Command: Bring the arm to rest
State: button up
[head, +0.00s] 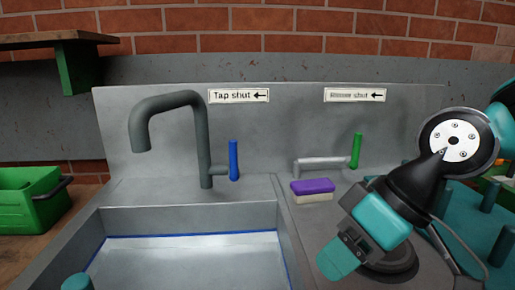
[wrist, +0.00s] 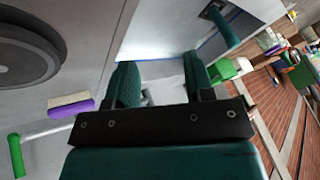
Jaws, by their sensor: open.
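My gripper (head: 338,258) is at the right of the head view, above the counter right of the sink, pointing down and to the left. In the wrist view its two teal fingers (wrist: 160,82) stand apart with nothing between them. It touches nothing that I can see. The lower arm covers part of a dark round disc (head: 400,274) on the counter; the disc also shows in the wrist view (wrist: 25,55).
The sink (head: 190,219) is left of my gripper, with a grey tap (head: 204,150) and upright blue lever (head: 233,160). A purple and white sponge (head: 312,187) lies near a low pipe with a green lever (head: 356,150). A green crate (head: 25,205) stands far left.

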jog(key=s+d, duration=0.1)
jog(key=s, duration=0.1)
jog(key=s+d+f+m+h, duration=0.1)
jog(key=s, duration=0.1)
jog(key=s+d+g+h, duration=0.1)
jog(key=s, duration=0.2)
jog(key=shift+d+f+m, duration=0.3)
jog(key=shift+d, duration=0.05)
notch_tip(320, 180, up, 15)
jog(key=p, duration=1.5)
jog(key=shift+d, duration=0.1)
